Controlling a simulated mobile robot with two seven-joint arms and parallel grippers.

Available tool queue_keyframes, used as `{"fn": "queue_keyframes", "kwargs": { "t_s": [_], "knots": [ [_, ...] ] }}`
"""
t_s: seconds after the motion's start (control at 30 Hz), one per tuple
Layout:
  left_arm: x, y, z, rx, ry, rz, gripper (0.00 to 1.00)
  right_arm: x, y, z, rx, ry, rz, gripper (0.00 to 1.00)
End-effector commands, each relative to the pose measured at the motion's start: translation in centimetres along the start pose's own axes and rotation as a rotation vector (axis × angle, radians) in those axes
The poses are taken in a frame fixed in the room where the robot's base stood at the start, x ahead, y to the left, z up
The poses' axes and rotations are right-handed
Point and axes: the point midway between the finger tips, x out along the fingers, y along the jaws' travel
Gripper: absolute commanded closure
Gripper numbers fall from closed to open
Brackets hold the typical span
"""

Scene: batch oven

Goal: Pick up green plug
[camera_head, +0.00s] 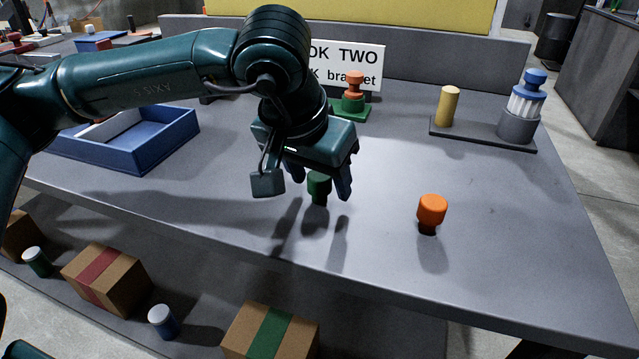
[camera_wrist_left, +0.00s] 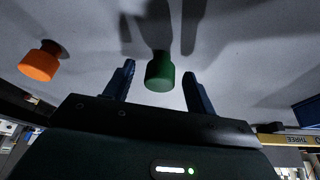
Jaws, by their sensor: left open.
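The green plug (camera_head: 319,186) stands on the grey table, partly hidden behind my left gripper (camera_head: 318,187) in the head view. In the left wrist view the green plug (camera_wrist_left: 160,74) shows between the two fingers of the open left gripper (camera_wrist_left: 159,82). The fingers are apart from it on both sides. In the head view the gripper points down over the plug. My right gripper does not show in either view.
An orange plug (camera_head: 431,212) stands to the right of the green one. A blue tray (camera_head: 141,152) lies at the left. A green bracket with an orange top (camera_head: 351,100), a sign (camera_head: 345,60) and a dark stand with a yellow post (camera_head: 447,106) are further back.

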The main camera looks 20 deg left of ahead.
Motion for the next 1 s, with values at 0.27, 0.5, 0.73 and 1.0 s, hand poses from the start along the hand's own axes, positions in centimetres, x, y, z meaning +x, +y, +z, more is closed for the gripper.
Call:
{"fn": "queue_keyframes", "kwargs": {
  "t_s": [0.27,0.5,0.73,1.0],
  "knots": [
    [-0.1,0.0,0.0,0.0,0.0,0.001,0.6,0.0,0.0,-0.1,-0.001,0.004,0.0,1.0],
    [-0.1,0.0,0.0,0.0,0.0,0.001,0.8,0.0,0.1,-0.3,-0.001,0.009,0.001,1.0],
    [-0.1,0.0,0.0,0.0,0.0,0.001,0.92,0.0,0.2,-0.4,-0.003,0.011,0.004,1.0],
    [-1.3,0.1,-0.6,0.0,0.003,0.001,0.92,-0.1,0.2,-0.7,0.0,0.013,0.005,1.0]
  ]
}}
